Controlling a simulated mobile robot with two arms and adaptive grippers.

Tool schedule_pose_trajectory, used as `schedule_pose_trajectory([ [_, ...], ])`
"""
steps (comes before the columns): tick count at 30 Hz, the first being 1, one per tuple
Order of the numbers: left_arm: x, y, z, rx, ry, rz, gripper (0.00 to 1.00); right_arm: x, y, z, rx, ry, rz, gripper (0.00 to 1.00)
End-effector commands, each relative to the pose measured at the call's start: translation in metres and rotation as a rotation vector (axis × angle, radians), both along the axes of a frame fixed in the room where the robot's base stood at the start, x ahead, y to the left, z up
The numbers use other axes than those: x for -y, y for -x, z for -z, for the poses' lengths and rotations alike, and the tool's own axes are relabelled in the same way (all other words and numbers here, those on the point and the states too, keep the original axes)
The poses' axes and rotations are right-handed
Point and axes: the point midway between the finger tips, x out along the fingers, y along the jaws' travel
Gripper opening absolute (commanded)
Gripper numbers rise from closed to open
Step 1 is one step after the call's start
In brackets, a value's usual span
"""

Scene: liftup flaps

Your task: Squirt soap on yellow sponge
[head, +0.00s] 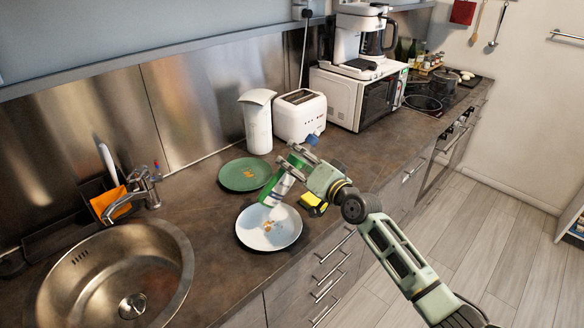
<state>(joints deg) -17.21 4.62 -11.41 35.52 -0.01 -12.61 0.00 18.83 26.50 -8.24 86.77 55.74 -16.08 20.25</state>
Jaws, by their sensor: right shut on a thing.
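My right gripper (291,166) comes in from the lower right and is shut on a green and white soap bottle (277,189). The bottle is tilted and hangs above the counter, over the far edge of a white plate as the picture shows it. The yellow sponge (313,200) has a dark side and lies on the counter just right of the white plate, below my gripper and close to my arm. The bottle's tip is to the left of the sponge in the picture. My left gripper is not in view.
The white plate (257,240) with food scraps lies near the counter's front edge, and a green plate (237,178) lies behind it. A sink (90,285) is at the left.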

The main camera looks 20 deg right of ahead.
Motion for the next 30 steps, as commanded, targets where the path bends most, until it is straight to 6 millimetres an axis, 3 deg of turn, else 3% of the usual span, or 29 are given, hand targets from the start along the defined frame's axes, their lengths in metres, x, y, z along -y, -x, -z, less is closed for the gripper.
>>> schedule_pose_trajectory([
  [15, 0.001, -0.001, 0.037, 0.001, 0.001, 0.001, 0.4, 0.059, -0.012, -0.044, 0.134, 0.645, 0.003, 0.0],
  [21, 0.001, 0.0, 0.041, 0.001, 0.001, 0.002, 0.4, 0.068, -0.014, -0.053, 0.155, 0.753, 0.001, 0.0],
  [30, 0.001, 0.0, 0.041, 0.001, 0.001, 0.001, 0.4, 0.069, -0.014, -0.055, 0.158, 0.771, 0.001, 0.0],
])
